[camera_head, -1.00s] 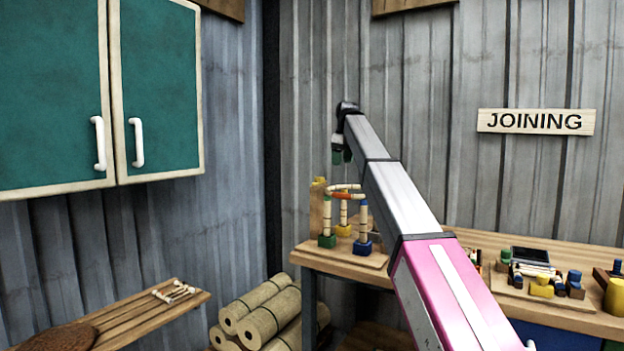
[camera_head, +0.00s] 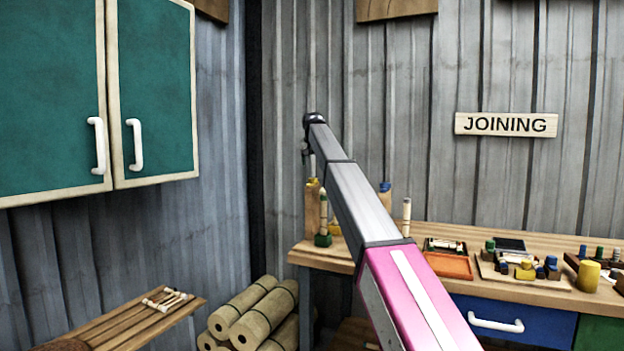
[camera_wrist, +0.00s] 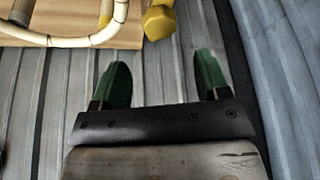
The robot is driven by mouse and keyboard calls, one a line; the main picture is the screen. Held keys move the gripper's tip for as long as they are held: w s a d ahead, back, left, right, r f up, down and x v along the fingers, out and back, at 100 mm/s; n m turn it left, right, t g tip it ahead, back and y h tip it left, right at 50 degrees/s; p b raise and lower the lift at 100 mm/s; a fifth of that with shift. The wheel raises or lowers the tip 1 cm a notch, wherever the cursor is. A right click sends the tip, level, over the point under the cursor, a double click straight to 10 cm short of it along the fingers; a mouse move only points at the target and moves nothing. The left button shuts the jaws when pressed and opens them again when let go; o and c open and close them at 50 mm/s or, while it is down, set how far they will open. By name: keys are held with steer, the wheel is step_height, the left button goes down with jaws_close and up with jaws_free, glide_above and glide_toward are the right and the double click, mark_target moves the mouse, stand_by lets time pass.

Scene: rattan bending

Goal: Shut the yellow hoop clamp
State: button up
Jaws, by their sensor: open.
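A yellow knob-like piece (camera_wrist: 159,20), likely the hoop clamp, shows at the top of the wrist view, beside a pale curved rattan hoop (camera_wrist: 75,40). In the head view, a small yellow piece (camera_head: 312,183) tops a wooden post at the bench's left end. I cannot tell how far the clamp is closed. My gripper (camera_wrist: 162,80) has two green fingertips spread apart with nothing between them, apart from the yellow piece and below it in the wrist picture. In the head view my arm hides the hoop, and the fingertips are not clear.
The wooden workbench (camera_head: 470,290) runs right under a JOINING sign (camera_head: 506,124). A blue-topped post (camera_head: 385,200) and a green-footed post (camera_head: 323,222) flank my arm. An orange tray (camera_head: 448,265) and small blocks lie right. Corrugated wall stands close behind the hoop.

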mark_target(313, 182)
steer(key=x, duration=0.8)
steer(key=c, duration=0.9)
